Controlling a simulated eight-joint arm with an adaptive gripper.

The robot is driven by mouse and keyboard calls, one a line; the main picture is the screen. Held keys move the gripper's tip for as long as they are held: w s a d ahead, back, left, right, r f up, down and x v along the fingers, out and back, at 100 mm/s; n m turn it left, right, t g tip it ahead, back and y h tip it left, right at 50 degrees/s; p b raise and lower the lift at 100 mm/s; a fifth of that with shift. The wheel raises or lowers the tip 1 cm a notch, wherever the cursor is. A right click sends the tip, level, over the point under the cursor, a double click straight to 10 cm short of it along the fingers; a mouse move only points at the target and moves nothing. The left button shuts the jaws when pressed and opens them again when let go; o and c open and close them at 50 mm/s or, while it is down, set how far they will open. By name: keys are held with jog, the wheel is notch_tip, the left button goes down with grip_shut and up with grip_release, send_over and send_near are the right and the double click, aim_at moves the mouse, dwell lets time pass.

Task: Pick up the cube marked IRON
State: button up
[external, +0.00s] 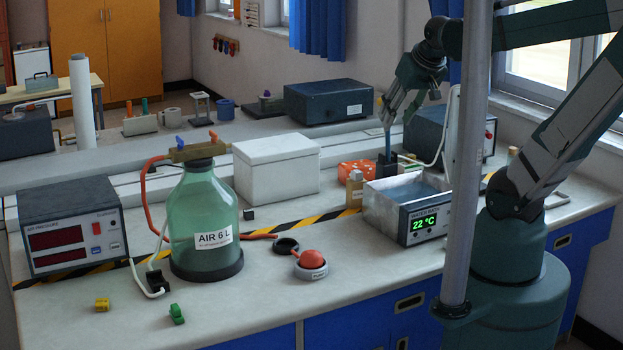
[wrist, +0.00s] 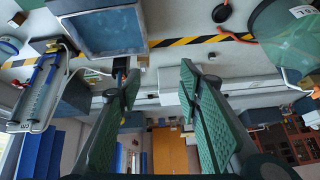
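I cannot read an IRON marking on any object. A small tan block with a grey piece on top (external: 355,190) stands left of the water bath; whether the grey piece is the cube, I cannot tell. My gripper (external: 396,116) is raised above the back part of the bench, behind the water bath and above a dark holder with a blue stick. In the wrist view my gripper (wrist: 158,72) has its two green-padded fingers wide apart, with nothing held between them.
The water bath (external: 403,237) reads 22 °C. Left of it are a red block (external: 357,170), a white box (external: 275,168) and a large green bottle (external: 205,230). A red-topped round piece (external: 311,264) lies in front.

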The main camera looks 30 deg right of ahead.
jog(key=w+a+m+g, duration=0.2)
jog(key=w+a+m, duration=0.25)
jog(key=w, duration=0.75)
jog(key=m+g+h, duration=0.2)
jog(key=m+g, duration=0.3)
jog(key=m, duration=0.8)
send_over(248, 211)
jog(key=f, duration=2.9)
jog(key=shift+w+a, duration=0.1)
jog(key=shift+a, duration=0.15)
jog(key=shift+w+a+f+m, duration=0.1)
jog(key=shift+a+f+m, duration=0.2)
jog(key=shift+f, duration=0.15)
jog(key=shift+d+f+b, duration=0.2)
jog(key=shift+f+b, duration=0.1)
jog(key=shift+f, duration=0.95)
jog(key=shift+f, duration=0.1)
